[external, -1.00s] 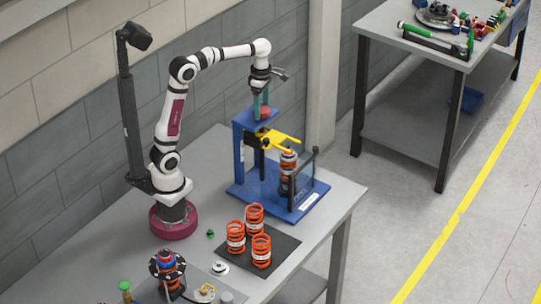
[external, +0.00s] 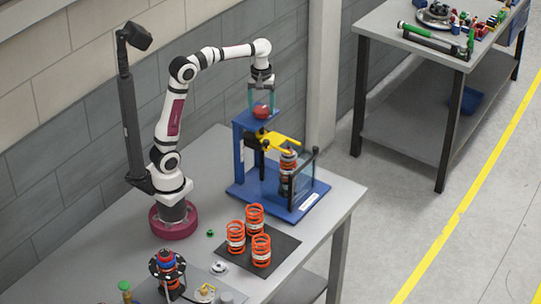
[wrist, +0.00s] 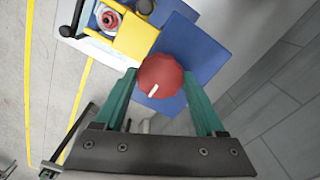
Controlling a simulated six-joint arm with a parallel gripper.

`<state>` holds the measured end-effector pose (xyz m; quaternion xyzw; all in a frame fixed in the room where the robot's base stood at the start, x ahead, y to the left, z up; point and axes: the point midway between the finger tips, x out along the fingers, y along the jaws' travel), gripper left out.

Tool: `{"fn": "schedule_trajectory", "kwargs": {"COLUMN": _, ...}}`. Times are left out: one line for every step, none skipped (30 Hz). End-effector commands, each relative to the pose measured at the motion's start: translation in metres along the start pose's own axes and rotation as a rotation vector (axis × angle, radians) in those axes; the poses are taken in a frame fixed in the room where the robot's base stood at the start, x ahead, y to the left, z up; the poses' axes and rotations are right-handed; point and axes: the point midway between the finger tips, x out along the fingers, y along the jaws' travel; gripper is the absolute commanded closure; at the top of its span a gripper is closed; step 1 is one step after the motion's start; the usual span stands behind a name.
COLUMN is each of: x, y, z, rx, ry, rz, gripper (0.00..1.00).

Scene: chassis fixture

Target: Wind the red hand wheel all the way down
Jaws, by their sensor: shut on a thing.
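The red hand wheel (external: 261,112) sits on top of the blue press frame (external: 240,150). In the wrist view, the round red wheel (wrist: 162,73) shows a white mark near its lower left. My gripper (external: 262,107) points straight down over it, shut on the wheel with one teal finger on each side. A yellow fork (external: 282,142) reaches out from the frame at the top of an orange spring unit (external: 288,168). The wrist view shows the fork (wrist: 136,36) around the spring's top (wrist: 107,19). The wheel's underside is hidden.
A clear guard with a dark post (external: 314,165) stands at the press's right. Several orange springs (external: 261,250) stand on a black mat (external: 285,250) in front. A round dark fixture (external: 167,268) is at the front left.

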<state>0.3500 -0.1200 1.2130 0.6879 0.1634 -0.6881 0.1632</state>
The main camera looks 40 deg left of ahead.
Motion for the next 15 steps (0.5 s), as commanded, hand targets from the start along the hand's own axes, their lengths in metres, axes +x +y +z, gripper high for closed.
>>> {"fn": "schedule_trajectory", "kwargs": {"x": -0.0001, "y": 0.0003, "z": 0.0001, "rx": 0.057, "ry": 0.000, "rz": 0.001, "gripper": 0.90}}
{"fn": "schedule_trajectory", "kwargs": {"x": -0.0001, "y": 0.0003, "z": 0.0001, "rx": 0.113, "ry": 0.000, "rz": 0.001, "gripper": 0.90}}
{"fn": "schedule_trajectory", "kwargs": {"x": -0.0001, "y": 0.0003, "z": 0.0001, "rx": 0.194, "ry": 0.000, "rz": 0.001, "gripper": 0.90}}
{"fn": "schedule_trajectory", "kwargs": {"x": -0.0001, "y": 0.0003, "z": 0.0001, "rx": 0.254, "ry": 0.000, "rz": 0.001, "gripper": 0.90}}
{"fn": "schedule_trajectory", "kwargs": {"x": -0.0001, "y": 0.0003, "z": 0.0001, "rx": 0.314, "ry": 0.000, "rz": 0.001, "gripper": 0.90}}
{"fn": "schedule_trajectory", "kwargs": {"x": -0.0001, "y": 0.0003, "z": 0.0002, "rx": 0.395, "ry": 0.000, "rz": 0.001, "gripper": 0.90}}
{"fn": "schedule_trajectory", "kwargs": {"x": -0.0001, "y": 0.0004, "z": 0.0001, "rx": 0.455, "ry": 0.000, "rz": 0.001, "gripper": 0.90}}
{"fn": "schedule_trajectory", "kwargs": {"x": -0.0001, "y": 0.0004, "z": 0.0001, "rx": 0.514, "ry": 0.000, "rz": 0.001, "gripper": 0.90}}
{"fn": "schedule_trajectory", "kwargs": {"x": -0.0001, "y": 0.0004, "z": 0.0001, "rx": 0.594, "ry": 0.000, "rz": 0.001, "gripper": 0.90}}
{"fn": "schedule_trajectory", "kwargs": {"x": -0.0001, "y": 0.0004, "z": 0.0002, "rx": 0.654, "ry": 0.000, "rz": 0.001, "gripper": 0.90}}
{"fn": "schedule_trajectory", "kwargs": {"x": -0.0001, "y": 0.0004, "z": 0.0001, "rx": 0.714, "ry": 0.000, "rz": 0.001, "gripper": 0.90}}
{"fn": "schedule_trajectory", "kwargs": {"x": -0.0001, "y": 0.0004, "z": 0.0001, "rx": 0.794, "ry": 0.000, "rz": 0.001, "gripper": 0.90}}
{"fn": "schedule_trajectory", "kwargs": {"x": -0.0001, "y": 0.0004, "z": 0.0002, "rx": 0.854, "ry": 0.000, "rz": 0.001, "gripper": 0.90}}
{"fn": "schedule_trajectory", "kwargs": {"x": -0.0001, "y": 0.0005, "z": 0.0002, "rx": 0.914, "ry": 0.000, "rz": 0.001, "gripper": 0.90}}
{"fn": "schedule_trajectory", "kwargs": {"x": -0.0001, "y": 0.0005, "z": 0.0002, "rx": 0.994, "ry": 0.001, "rz": 0.001, "gripper": 0.90}}
